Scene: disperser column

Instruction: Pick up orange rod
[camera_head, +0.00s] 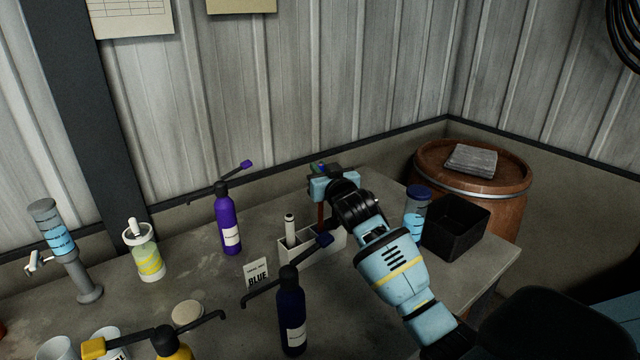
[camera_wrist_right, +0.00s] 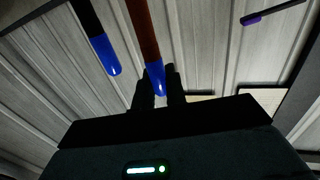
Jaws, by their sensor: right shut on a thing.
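The orange rod (camera_wrist_right: 144,35) shows in the right wrist view as a dark orange shaft with a blue rounded tip. My right gripper (camera_wrist_right: 160,82) is shut on it near that tip. In the head view my right gripper (camera_head: 322,184) is above the white holder (camera_head: 306,254), at its right part. A short reddish length of the orange rod (camera_head: 321,216) shows below the gripper. I cannot tell whether its lower end is still inside the holder. A black rod with a blue tip (camera_wrist_right: 97,38) is beside it, apart from the fingers. My left gripper is not in view.
A white marker-like rod (camera_head: 290,230) stands in the holder. A dark blue bottle (camera_head: 291,310) is in front, a purple bottle (camera_head: 228,222) to the left. A blue-liquid jar (camera_head: 415,212) and black bin (camera_head: 456,228) stand right of my arm. The right front tabletop is mostly clear.

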